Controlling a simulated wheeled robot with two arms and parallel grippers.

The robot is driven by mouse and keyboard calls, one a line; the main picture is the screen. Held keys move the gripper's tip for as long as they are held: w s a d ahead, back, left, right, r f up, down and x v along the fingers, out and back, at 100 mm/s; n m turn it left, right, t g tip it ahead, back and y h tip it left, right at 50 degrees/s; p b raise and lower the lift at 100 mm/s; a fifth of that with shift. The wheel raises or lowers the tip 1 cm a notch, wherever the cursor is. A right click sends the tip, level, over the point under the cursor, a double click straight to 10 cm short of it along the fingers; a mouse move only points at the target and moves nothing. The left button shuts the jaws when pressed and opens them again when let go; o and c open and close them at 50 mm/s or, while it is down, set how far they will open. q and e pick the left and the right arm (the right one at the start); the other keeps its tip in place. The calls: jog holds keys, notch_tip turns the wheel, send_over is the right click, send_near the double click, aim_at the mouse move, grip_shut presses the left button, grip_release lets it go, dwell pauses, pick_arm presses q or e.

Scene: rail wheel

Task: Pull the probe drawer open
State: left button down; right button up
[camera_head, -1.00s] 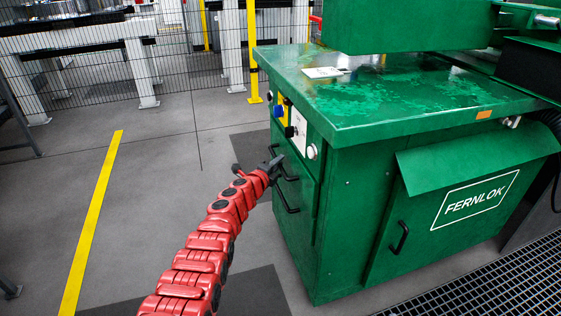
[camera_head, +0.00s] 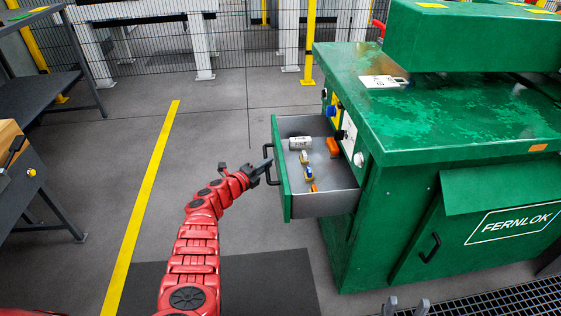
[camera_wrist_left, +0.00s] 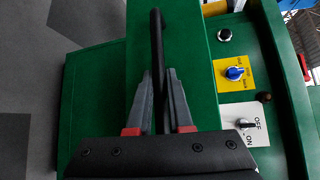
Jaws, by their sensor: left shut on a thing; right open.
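The green probe drawer (camera_head: 318,205) stands pulled out of the left side of the green FERNLOK cabinet (camera_head: 400,225), its inside visible. Its black bar handle (camera_head: 267,166) is on the green front panel. My left gripper (camera_head: 263,170) is shut on this handle. In the left wrist view, the handle (camera_wrist_left: 157,40) runs between the two fingers of my left gripper (camera_wrist_left: 159,85). In the head view, the fingertips of my right gripper (camera_head: 406,307) show at the bottom edge, apart and empty.
The drawer holds a white cylinder (camera_head: 300,143), an orange block (camera_head: 333,146) and several small yellow, blue and orange pieces (camera_head: 306,172). Knobs sit on the cabinet panel (camera_head: 348,130). A dark bench (camera_head: 35,195) stands at left. The floor between has free room.

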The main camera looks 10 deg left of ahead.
pick_arm(q)
jog(key=shift+s+a+f, duration=0.1)
jog(key=shift+s+a, duration=0.2)
jog(key=shift+a, duration=0.4)
jog(key=c, duration=0.8)
grip_release()
jog(key=p+v, duration=0.6)
jog(key=v, duration=1.1)
jog(key=shift+s+a+p, duration=0.15)
jog(key=shift+p, duration=0.15)
